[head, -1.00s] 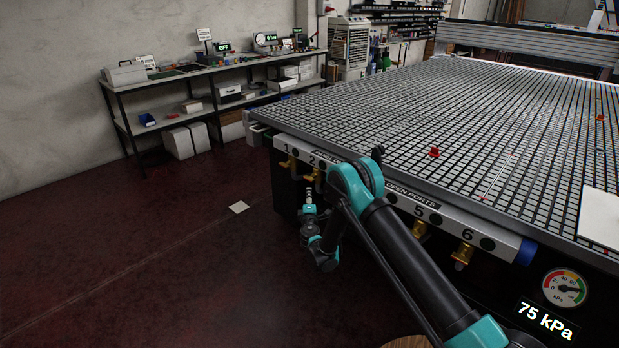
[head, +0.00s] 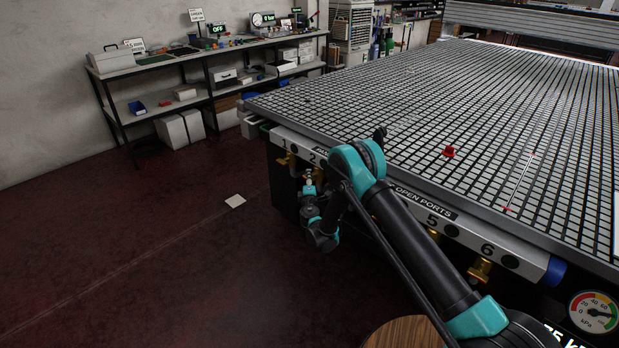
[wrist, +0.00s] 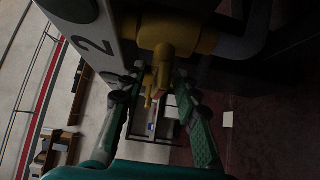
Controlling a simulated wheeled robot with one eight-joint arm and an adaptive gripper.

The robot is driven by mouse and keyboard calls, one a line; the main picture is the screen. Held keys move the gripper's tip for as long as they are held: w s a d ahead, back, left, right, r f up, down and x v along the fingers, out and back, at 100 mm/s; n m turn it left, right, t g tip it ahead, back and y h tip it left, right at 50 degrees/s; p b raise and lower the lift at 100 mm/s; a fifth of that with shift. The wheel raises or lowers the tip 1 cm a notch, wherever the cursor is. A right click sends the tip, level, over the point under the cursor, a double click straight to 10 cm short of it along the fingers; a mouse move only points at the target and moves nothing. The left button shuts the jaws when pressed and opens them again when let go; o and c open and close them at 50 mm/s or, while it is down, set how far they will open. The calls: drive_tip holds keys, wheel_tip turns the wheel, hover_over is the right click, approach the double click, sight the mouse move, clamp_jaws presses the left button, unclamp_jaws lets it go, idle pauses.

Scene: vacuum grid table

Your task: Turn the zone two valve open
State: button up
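The zone two valve (wrist: 176,37) is a brass-yellow body with a small handle, below the panel marked 2 (wrist: 92,46). In the wrist view its handle hangs between the two fingers of my gripper (wrist: 160,78). The fingers are apart, one on each side of the handle, and look open; contact is too dark to tell. In the head view my gripper (head: 308,180) is just under the 2 label (head: 316,162), and the valve there is mostly hidden by my gripper and arm.
The gridded table (head: 400,110) stands above the valve panel. Valve 1 (head: 285,158) is close to the left; valve 6 (head: 480,269) is to the right. A pressure gauge (head: 594,312) is at far right. The floor (head: 150,240) left of the table is clear, with one flat white square (head: 235,201).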

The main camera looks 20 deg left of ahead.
clamp_jaws()
drive_tip(key=shift+n, duration=0.3)
drive_tip(key=n+g+h, duration=0.2)
drive_tip(key=shift+g, duration=0.3)
drive_tip(key=n+g+h, duration=0.2)
drive_tip(key=shift+g, duration=0.3)
drive_tip(key=n+g+h, duration=0.1)
drive_tip(key=n+h, duration=0.1)
drive_tip(key=h, duration=0.1)
drive_tip(key=shift+g, duration=0.3)
drive_tip(key=n+g+h, duration=0.1)
drive_tip(key=n+h, duration=0.1)
drive_tip(key=h, duration=0.1)
drive_tip(key=shift+g+h, duration=0.3)
idle(0.4)
